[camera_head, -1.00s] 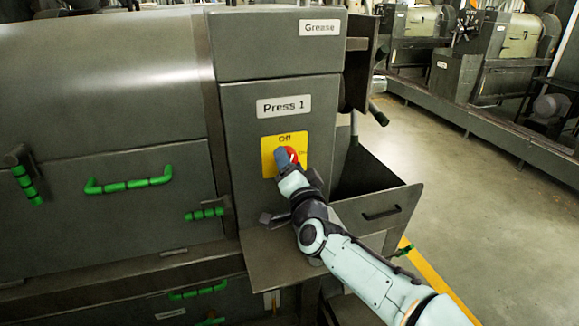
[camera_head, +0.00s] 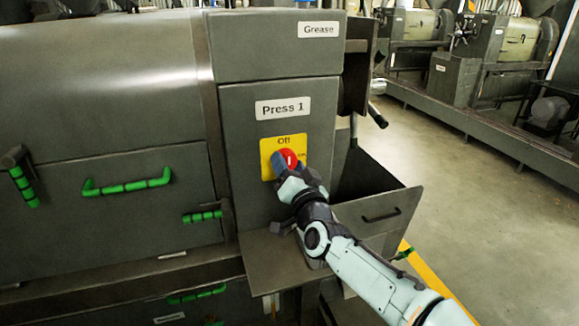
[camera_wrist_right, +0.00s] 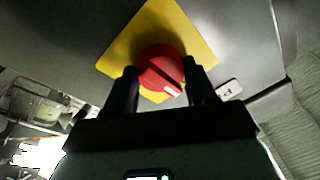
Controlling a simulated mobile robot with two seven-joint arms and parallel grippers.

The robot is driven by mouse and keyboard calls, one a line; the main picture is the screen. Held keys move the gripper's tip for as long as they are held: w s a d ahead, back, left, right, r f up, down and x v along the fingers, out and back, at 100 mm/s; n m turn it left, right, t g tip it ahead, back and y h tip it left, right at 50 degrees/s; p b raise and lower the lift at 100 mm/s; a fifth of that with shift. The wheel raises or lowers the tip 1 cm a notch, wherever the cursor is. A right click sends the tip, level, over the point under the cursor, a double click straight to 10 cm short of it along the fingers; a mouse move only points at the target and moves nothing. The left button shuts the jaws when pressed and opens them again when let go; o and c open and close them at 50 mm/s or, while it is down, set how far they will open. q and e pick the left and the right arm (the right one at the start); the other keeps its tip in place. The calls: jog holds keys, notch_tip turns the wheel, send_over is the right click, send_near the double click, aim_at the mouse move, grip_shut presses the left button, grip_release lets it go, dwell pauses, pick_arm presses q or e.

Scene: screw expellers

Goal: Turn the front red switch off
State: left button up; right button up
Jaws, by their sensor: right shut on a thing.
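The red switch (camera_head: 290,158) is a round knob with a white mark on a yellow plate (camera_head: 267,160). The plate reads "Off" above the knob and has a small word to its right. The white mark looks close to upright in the head view. My right gripper (camera_head: 281,162) is shut on the knob and partly covers its lower left. In the right wrist view the red switch (camera_wrist_right: 158,66) lies between my two dark fingers, before the yellow plate (camera_wrist_right: 195,30). My left gripper is out of view.
The plate is on a grey press panel under the labels "Press 1" (camera_head: 283,108) and "Grease" (camera_head: 319,30). Green handles (camera_head: 127,186) stick out at left. The floor (camera_head: 470,200) farther right is clear.

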jog(key=o, duration=1)
jog(key=shift+o, duration=0.2)
jog(key=shift+s+d+f, duration=0.1)
jog(key=shift+s+d, duration=0.05)
jog(key=shift+s, duration=0.4)
jog(key=b+v, duration=0.2)
jog(key=v, duration=1)
jog(key=shift+b, duration=0.3)
jog(key=shift+s+f, duration=0.1)
